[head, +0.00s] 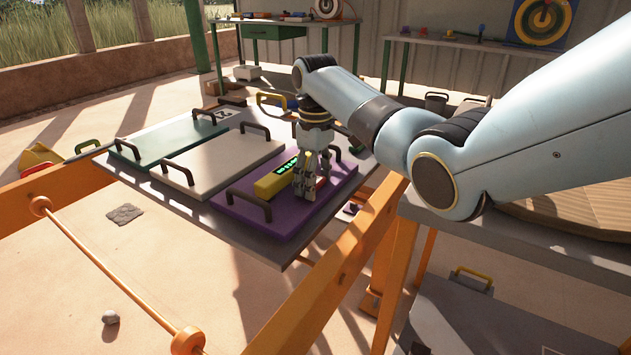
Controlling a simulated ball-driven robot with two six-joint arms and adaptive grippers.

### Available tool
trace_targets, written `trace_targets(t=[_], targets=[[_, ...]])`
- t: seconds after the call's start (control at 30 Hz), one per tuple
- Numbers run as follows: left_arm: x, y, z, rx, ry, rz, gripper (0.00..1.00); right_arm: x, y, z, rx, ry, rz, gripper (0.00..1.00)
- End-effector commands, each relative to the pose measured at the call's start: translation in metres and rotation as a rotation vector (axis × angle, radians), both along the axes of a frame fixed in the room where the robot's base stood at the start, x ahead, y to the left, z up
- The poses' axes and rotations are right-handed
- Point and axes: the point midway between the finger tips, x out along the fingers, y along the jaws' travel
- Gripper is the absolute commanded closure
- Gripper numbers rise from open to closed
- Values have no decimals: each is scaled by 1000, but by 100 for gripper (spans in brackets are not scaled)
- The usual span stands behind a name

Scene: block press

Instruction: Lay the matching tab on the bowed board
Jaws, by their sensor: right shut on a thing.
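Three handled boards lie side by side on a grey slab: a green board (168,139), a pale grey board (232,160) and a purple board (288,218). I cannot tell from this view which one is bowed. My right gripper (305,194) points down over the purple board, its fingers closed around a small red piece (321,184) that they mostly hide. A yellow block (269,187) with a lit green strip lies on the purple board, just left of the fingers. I cannot tell whether the red piece touches the board. My left gripper is not in view.
Dark handles (249,205) stand up from the boards close to my right gripper. An orange frame (318,290) supports the slab (296,250). A yellow-handled item (272,101) is behind the boards. Workbenches (455,42) with tools and a target (541,22) stand at the back.

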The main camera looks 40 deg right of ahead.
Motion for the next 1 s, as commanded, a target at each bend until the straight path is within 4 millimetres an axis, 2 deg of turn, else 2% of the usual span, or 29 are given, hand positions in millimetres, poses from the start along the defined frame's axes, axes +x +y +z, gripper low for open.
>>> trace_targets(t=[0.27, 0.3, 0.47, 0.8, 0.87, 1.0], targets=[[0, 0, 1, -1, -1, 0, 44, 1, 0, 0, 0, -2, 0, 61], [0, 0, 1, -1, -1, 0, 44, 1, 0, -1, -1, -1, 0, 35], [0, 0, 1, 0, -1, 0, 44, 1, 0, -1, 0, -2, 0, 14], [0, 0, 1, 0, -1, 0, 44, 1, 0, 3, -1, -4, 0, 12], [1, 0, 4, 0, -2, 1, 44, 1, 0, 10, -1, -4, 0, 12], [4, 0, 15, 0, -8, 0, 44, 2, 0, 39, -1, -7, 0, 12]])
